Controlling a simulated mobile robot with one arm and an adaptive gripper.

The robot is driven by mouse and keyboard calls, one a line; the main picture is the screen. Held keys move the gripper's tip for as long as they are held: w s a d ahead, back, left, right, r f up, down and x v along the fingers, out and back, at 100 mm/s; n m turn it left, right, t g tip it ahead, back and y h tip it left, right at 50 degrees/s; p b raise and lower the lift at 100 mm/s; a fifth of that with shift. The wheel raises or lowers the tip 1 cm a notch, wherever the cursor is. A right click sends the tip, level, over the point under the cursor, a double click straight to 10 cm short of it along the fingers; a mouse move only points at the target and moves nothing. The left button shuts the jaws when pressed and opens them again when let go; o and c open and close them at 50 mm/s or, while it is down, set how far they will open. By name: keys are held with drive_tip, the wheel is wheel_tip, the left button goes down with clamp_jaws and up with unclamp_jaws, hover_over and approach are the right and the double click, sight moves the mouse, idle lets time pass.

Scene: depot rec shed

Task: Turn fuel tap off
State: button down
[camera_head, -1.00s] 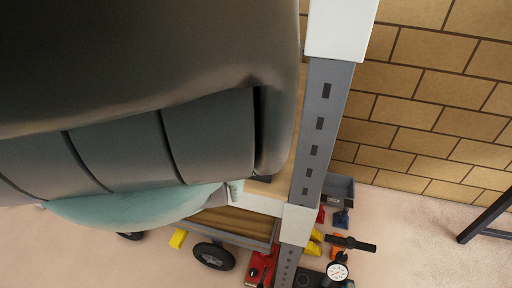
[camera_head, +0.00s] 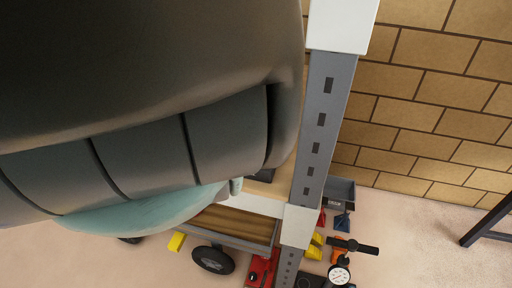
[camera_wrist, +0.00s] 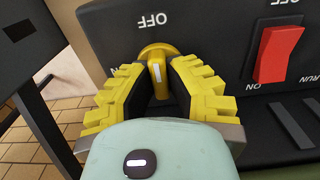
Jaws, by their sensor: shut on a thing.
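The yellow fuel tap (camera_wrist: 157,66) shows in the wrist view on a black panel (camera_wrist: 215,25), below an upside-down OFF label. Its lever carries a white mark and points toward my gripper. My gripper (camera_wrist: 160,80) has its yellow ridged fingers on either side of the lever, shut on it. The lever's lower end is partly hidden between the fingers. In the head view my arm covers the upper left; the tap and the gripper's fingers do not show there.
A red rocker switch (camera_wrist: 277,54) with OFF, ON and RUN labels sits right of the tap. A grey perforated post (camera_head: 322,125) stands right of my arm. A cart (camera_head: 235,225), a pressure gauge (camera_head: 339,275) and other items are on the floor below.

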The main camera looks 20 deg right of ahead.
idle(0.4)
drive_tip(key=c, duration=1)
unclamp_jaws()
drive_tip(key=shift+o, duration=0.2)
drive_tip(key=shift+r, duration=0.1)
wheel_tip(320, 180, up, 12)
